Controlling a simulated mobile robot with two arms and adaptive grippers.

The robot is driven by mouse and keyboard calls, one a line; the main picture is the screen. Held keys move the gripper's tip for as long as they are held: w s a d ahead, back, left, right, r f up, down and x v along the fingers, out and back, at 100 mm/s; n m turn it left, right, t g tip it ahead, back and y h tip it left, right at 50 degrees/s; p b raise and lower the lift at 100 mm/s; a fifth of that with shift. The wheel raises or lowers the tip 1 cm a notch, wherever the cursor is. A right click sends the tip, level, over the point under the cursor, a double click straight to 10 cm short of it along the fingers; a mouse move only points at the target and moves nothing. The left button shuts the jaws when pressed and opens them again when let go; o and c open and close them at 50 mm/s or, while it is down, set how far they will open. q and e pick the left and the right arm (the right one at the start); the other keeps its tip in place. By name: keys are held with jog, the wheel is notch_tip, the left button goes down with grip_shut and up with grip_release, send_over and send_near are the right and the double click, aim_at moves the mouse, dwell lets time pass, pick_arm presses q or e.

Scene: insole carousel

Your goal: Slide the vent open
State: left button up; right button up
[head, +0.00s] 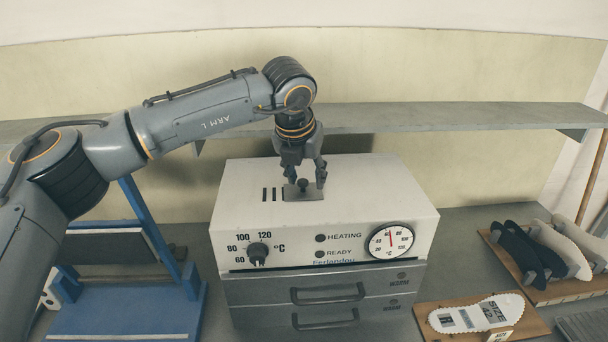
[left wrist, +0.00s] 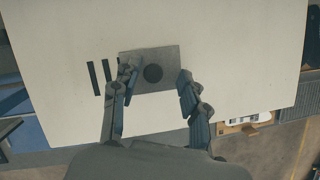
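The vent is on the white top of the oven (head: 385,195). Its grey slide plate (head: 306,194) has a small dark knob (head: 303,184); several dark slots (head: 269,194) show uncovered to its left. In the left wrist view the plate (left wrist: 169,56) has the round knob (left wrist: 153,73) near its middle, with slots (left wrist: 97,78) at its left. My left gripper (head: 305,181) points down over the plate with its fingers apart, one on each side of the knob. In the left wrist view the open fingers (left wrist: 158,84) do not touch the knob. My right gripper is out of view.
A grey shelf (head: 430,117) runs along the wall behind the oven. A blue stand (head: 130,310) is at left. A board with a white insole (head: 475,314) and a rack of dark and pale insoles (head: 530,255) are at right.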

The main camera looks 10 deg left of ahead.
pick_arm(q)
jog(key=shift+a, duration=0.1)
jog(key=shift+r, duration=0.15)
jog(key=v, duration=1.1)
jog(key=shift+s+r, duration=0.2)
jog(key=shift+r, duration=0.1)
